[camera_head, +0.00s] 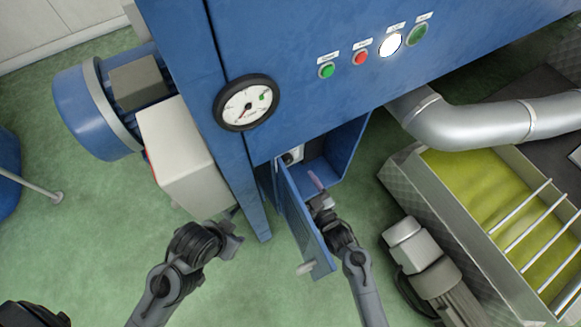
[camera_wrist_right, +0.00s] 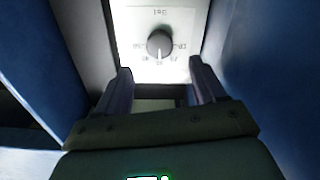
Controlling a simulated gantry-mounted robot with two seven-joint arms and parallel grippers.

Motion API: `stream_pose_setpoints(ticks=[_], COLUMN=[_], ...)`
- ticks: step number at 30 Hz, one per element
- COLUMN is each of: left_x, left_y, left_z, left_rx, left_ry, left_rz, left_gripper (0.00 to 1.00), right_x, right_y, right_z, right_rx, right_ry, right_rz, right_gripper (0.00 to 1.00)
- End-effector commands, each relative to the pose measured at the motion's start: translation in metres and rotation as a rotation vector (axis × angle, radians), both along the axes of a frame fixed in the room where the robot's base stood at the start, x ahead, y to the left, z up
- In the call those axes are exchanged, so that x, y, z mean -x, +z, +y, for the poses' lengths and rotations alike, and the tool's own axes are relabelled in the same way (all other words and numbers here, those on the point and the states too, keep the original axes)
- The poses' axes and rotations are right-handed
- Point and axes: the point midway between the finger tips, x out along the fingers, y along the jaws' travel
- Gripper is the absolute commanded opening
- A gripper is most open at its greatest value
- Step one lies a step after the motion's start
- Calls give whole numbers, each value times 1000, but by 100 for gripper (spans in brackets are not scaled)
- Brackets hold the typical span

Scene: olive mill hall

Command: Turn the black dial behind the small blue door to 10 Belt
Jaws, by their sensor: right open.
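The small blue door (camera_head: 304,222) stands open below the blue machine front, with its pale handle (camera_head: 306,268) near its lower end. The black dial (camera_wrist_right: 160,43) sits on a white plate (camera_wrist_right: 139,20) inside; its pale mark points down in the right wrist view. The print is upside down and too blurred to read the setting. My right gripper (camera_wrist_right: 161,80) is open and empty inside the compartment, facing the dial and apart from it. In the head view it (camera_head: 318,198) is beside the door. My left gripper (camera_head: 232,240) hangs left of the door; its jaws are unclear.
A round gauge (camera_head: 246,102) and a row of buttons (camera_head: 390,44) are on the machine front. Blue compartment walls (camera_wrist_right: 275,70) flank the right gripper closely. A grey motor (camera_head: 425,265) and metal trough (camera_head: 462,243) stand to the right.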

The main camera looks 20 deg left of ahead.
Motion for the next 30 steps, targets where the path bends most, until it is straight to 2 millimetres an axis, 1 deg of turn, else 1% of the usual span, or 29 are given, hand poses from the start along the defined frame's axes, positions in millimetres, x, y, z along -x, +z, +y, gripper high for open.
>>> stream_pose_setpoints(ticks=[1, 6, 12, 18, 27, 28, 30], left_x=[0, 0, 0, 0, 0, 0, 0], left_y=[-10, -25, -39, -44, -44, -44, -44], left_z=[0, 1, 1, 0, -1, -1, -2], left_rx=[-1, -3, -3, -2, 5, 6, 7], left_ry=[-1, -1, -1, -1, 5, 4, 5], left_rz=[0, 1, 2, 2, 2, 2, 2], left_gripper=[38, 38, 38, 38, 38, 38, 38], right_x=[-6, -24, -39, -46, -47, -47, -47], right_y=[-3, -4, -3, -1, 0, 0, 0], right_z=[8, 30, 49, 59, 60, 60, 60], right_rx=[-2, -1, -1, 1, 2, 2, 2], right_ry=[0, -1, -1, 0, 0, 0, 0], right_rz=[-2, -1, -1, 1, 1, 1, 1], right_gripper=[69, 69, 69, 69, 69, 68, 57])
